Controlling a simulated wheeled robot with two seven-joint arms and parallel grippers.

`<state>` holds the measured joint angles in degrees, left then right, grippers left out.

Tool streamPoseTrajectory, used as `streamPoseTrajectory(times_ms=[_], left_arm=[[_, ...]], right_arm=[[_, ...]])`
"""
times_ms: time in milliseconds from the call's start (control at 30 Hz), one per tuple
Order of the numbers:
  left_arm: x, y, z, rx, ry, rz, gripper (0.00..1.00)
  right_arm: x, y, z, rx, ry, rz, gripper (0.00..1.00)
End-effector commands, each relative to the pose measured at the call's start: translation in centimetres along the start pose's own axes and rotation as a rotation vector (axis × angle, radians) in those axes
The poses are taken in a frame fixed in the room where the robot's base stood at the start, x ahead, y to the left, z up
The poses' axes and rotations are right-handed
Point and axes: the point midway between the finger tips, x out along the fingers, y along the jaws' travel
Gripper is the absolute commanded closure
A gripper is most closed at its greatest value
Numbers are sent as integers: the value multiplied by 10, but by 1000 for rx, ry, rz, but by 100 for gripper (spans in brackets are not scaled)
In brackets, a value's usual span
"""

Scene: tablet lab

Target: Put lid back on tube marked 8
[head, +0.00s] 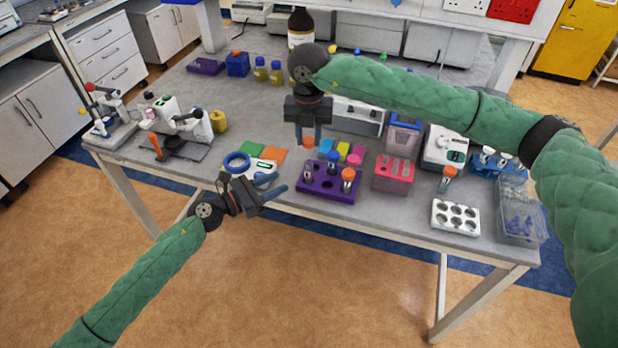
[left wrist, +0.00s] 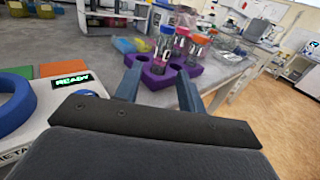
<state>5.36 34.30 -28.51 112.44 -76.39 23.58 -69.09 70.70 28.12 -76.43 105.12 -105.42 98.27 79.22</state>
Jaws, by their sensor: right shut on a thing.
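A purple rack (head: 327,190) stands near the front edge of the table and holds a few tubes. One tube without a lid (head: 308,170) is at its left back. A blue-capped tube (head: 334,159) and an orange-capped tube (head: 348,175) stand in it too. My right gripper (head: 308,138) is shut on an orange lid (head: 309,142), above and apart from the lidless tube. My left gripper (head: 275,183) is open and empty, left of the rack; its fingers also show in the left wrist view (left wrist: 158,88), before the rack (left wrist: 168,75).
A device with a blue ring (head: 237,162) is beside my left gripper. Coloured pads (head: 270,153) lie behind it. A pink box (head: 393,175), a white tray with wells (head: 456,217) and a clear bin (head: 522,222) stand to the right. Another orange-capped tube (head: 448,173) is near the tray.

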Motion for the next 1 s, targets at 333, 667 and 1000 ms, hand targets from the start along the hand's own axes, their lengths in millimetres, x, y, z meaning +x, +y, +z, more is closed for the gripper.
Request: streamPoseTrajectory(times_ms=[333, 667, 1000], left_arm=[[57, 0, 1, 0, -2, 0, 60], [89, 0, 0, 1, -1, 0, 60], [92, 0, 0, 0, 0, 0, 60]], right_arm=[[0, 0, 0, 0, 0, 0, 91], [0, 0, 0, 0, 0, 0, 91], [0, 0, 0, 0, 0, 0, 91]])
